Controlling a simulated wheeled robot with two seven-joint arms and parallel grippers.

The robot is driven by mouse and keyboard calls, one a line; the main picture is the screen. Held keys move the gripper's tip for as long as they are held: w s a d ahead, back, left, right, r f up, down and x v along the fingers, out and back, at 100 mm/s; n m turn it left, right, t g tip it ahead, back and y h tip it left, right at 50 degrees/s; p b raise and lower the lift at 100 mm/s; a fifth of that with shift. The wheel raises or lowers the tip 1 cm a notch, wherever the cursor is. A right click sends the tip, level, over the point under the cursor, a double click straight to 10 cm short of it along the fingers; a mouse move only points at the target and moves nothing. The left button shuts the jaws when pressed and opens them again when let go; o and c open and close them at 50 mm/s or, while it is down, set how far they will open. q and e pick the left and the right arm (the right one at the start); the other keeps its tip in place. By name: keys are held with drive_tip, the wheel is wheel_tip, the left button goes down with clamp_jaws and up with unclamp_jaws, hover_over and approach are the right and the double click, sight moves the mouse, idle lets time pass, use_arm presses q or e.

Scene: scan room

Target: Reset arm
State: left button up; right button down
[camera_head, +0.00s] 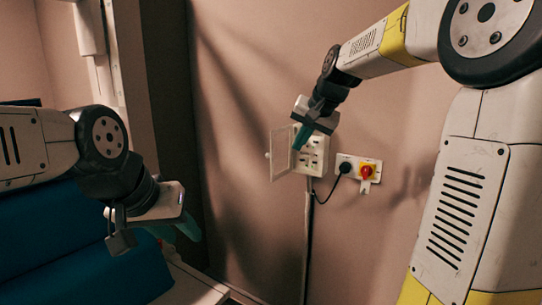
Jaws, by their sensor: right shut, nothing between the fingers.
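My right gripper (300,140) reaches in from the upper right to the wall. Its teal fingers are shut and empty, and they point down in front of a small white electrical box (320,160). The box's door (281,155) is swung open to the left. I cannot tell whether the fingertips touch the box. My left gripper (178,232) is low on the left, over the blue surface and a pale ledge. Its teal fingers are partly hidden behind its own body, so its opening does not show clearly.
A white wall plate (347,160) beside the box holds a black plug (345,168) and a red rotary switch on yellow (366,171). A cable runs from the plug toward the conduit (307,235) below the box. A blue padded surface (60,240) fills the lower left.

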drive_tip(key=s+d+f+n, duration=0.1)
drive_tip(key=s+f, duration=0.2)
drive_tip(key=s, duration=0.6)
drive_tip(key=s+f+n, duration=0.1)
drive_tip(key=s+f, duration=0.1)
drive_tip(key=s, duration=0.7)
drive_tip(key=s+d+f+n+h, duration=0.1)
drive_tip(key=s+f, duration=0.2)
drive_tip(key=s, duration=0.6)
drive_tip(key=shift+s+d+f+n, duration=0.3)
drive_tip(key=shift+s+d+f, duration=0.05)
